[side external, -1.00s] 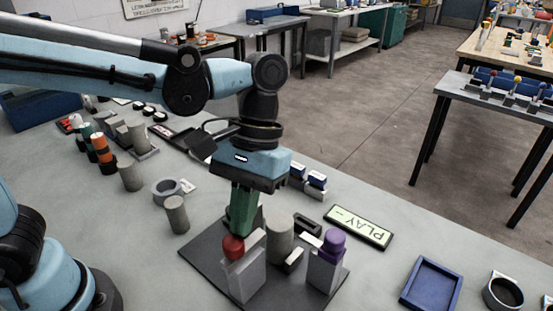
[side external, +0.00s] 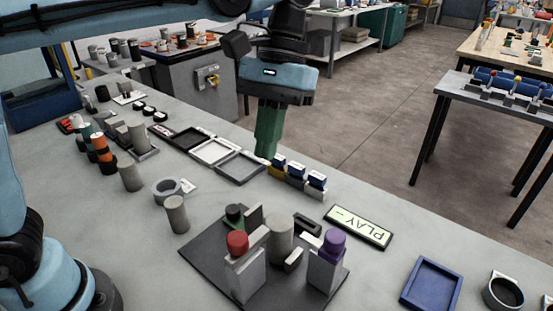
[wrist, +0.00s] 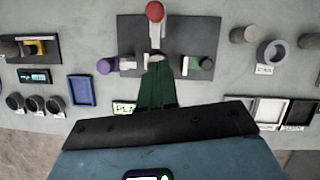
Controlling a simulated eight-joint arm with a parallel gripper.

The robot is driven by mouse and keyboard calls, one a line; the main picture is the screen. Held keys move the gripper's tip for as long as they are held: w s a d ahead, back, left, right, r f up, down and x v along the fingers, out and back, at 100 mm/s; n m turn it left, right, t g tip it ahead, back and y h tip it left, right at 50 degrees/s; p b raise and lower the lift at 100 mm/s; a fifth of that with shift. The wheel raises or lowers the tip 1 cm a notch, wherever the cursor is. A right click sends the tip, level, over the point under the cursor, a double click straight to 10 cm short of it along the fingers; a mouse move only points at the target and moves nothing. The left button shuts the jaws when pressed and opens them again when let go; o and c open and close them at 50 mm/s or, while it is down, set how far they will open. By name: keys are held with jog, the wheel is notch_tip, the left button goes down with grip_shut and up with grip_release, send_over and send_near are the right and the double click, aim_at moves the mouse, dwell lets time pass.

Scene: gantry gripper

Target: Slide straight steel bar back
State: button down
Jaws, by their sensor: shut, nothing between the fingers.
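A dark square plate (side external: 205,250) carries a grey central cylinder (side external: 280,240) and knobbed pieces around it. The red knob (side external: 237,243) tops a pale steel bar that runs in towards the cylinder over a grey block (side external: 246,280). The purple knob (side external: 333,245) stands by another grey block (side external: 324,274) with a short pale bar (side external: 293,261). I cannot tell for sure which bar is the straight one. My gripper (side external: 265,155) is shut, empty, raised and apart from the plate.
Blue-topped blocks (side external: 316,180) and flat trays (side external: 241,168) lie along the far edge near my gripper.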

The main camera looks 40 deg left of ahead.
aim_at(238, 235)
jog(key=x, duration=0.3)
jog(key=w+x, duration=0.1)
jog(key=x, duration=0.4)
jog(key=shift+w+f, duration=0.3)
jog(key=shift+f, duration=0.35)
jog(key=shift+s+d, duration=0.2)
jog(key=shift+s, duration=0.8)
jog(key=shift+s+d, duration=0.25)
jog(key=shift+s, duration=0.75)
jog(key=shift+s+d, duration=0.1)
jog(key=shift+s, duration=1.2)
jog(key=shift+w, duration=0.1)
